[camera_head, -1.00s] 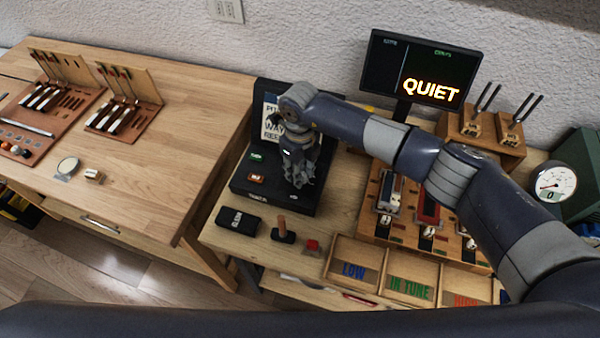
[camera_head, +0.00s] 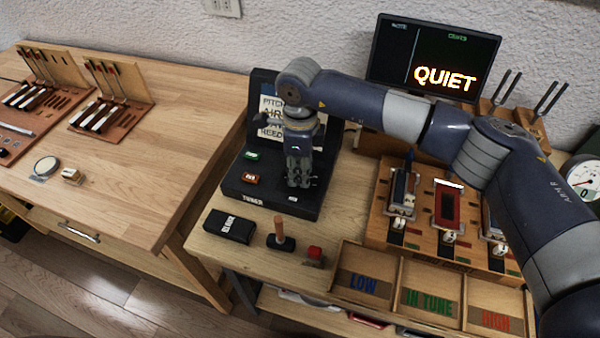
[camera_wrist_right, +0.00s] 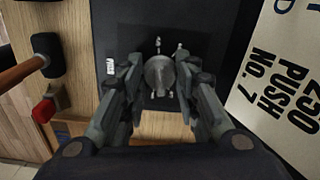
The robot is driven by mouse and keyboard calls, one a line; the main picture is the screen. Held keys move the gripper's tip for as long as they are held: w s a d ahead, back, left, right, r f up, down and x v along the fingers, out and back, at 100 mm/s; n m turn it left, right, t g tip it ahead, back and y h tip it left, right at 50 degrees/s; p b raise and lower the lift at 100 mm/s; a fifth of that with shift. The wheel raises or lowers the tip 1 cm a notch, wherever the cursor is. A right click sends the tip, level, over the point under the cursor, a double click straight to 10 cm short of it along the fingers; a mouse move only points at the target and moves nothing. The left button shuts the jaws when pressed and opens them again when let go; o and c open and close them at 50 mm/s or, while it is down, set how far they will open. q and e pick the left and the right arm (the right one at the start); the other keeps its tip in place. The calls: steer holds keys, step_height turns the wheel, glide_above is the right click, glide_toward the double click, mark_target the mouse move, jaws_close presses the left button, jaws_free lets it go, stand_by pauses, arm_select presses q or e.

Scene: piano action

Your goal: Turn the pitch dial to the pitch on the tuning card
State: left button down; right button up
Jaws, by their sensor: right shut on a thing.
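The black tuner box (camera_head: 245,192) stands on the right-hand bench, with a sloped top and an upright back panel. The tuning card (camera_head: 268,117) is on that panel, partly hidden by my right arm; "PITCH" can be read at its top. In the right wrist view the card (camera_wrist_right: 290,90) shows "PUSH NO. 7". My right gripper (camera_head: 298,180) points down onto the tuner top. In the right wrist view the round metal pitch dial (camera_wrist_right: 159,74) sits between the fingers of my right gripper (camera_wrist_right: 160,80), which are shut on it. My left gripper is not in view.
A monitor (camera_head: 440,60) reads "QUIET". A tray (camera_head: 345,290) marked LOW, IN TUNE, HIGH is at the front right.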

stand_by(0.4)
steer(key=o, duration=1.1)
step_height(320, 180, up, 12)
